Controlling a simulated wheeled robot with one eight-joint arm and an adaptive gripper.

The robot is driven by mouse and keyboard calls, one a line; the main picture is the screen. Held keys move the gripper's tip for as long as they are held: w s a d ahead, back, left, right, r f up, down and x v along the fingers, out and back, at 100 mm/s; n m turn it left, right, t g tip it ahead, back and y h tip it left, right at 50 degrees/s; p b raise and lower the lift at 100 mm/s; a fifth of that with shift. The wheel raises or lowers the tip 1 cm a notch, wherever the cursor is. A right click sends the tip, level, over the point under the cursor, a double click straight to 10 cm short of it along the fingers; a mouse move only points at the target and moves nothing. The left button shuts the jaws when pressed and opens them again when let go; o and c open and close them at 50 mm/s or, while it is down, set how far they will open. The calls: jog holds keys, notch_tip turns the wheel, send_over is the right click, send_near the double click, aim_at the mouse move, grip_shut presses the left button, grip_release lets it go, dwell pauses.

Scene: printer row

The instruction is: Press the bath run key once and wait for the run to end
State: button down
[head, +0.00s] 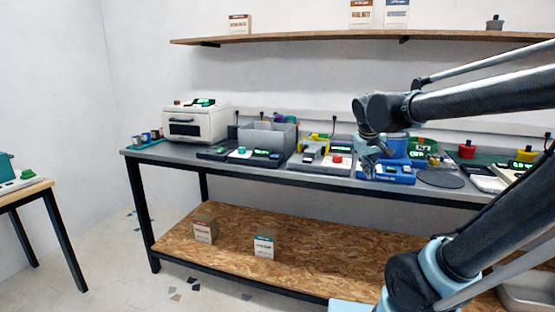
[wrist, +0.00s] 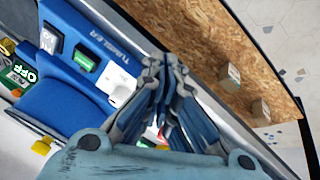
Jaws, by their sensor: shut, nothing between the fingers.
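A grey open-topped tub (head: 283,134) stands on the bench left of centre; it looks like the bath. Its low front shows a green key (head: 242,150) and a small display (head: 263,153), too small to read. My gripper (head: 368,172) is shut and empty, well to the right of the tub, at the front left of a blue machine (head: 398,178). In the wrist view my shut fingertips (wrist: 160,62) are beside the front edge of this blue machine (wrist: 62,100), marked TUMBLER. The tub is not recognisable in the wrist view. I cannot tell whether the fingertips touch anything.
A device with a red knob (head: 337,159) sits between the tub and the blue machine. A white oven-like box (head: 197,124) stands at the left. More devices with red and yellow knobs are at the right. A wooden shelf (head: 300,41) runs above; a lower shelf holds small boxes.

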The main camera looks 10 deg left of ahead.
jog(key=w+a+r+n+t, duration=0.1)
jog(key=w+a+r, duration=0.2)
jog(key=w+a, duration=0.35)
jog(key=w+a+r+n+t, duration=0.1)
jog(key=w+a+r+n, duration=0.2)
jog(key=a, duration=0.6)
notch_tip(320, 180, up, 5)
jog(key=n+t+y, duration=0.2)
jog(key=y, duration=0.1)
send_over(272, 156)
jog(key=shift+w, duration=0.1)
jog(key=shift+f, duration=0.1)
jog(key=shift+f, duration=4.35)
jog(key=shift+f, duration=0.2)
jog(key=shift+f, duration=0.15)
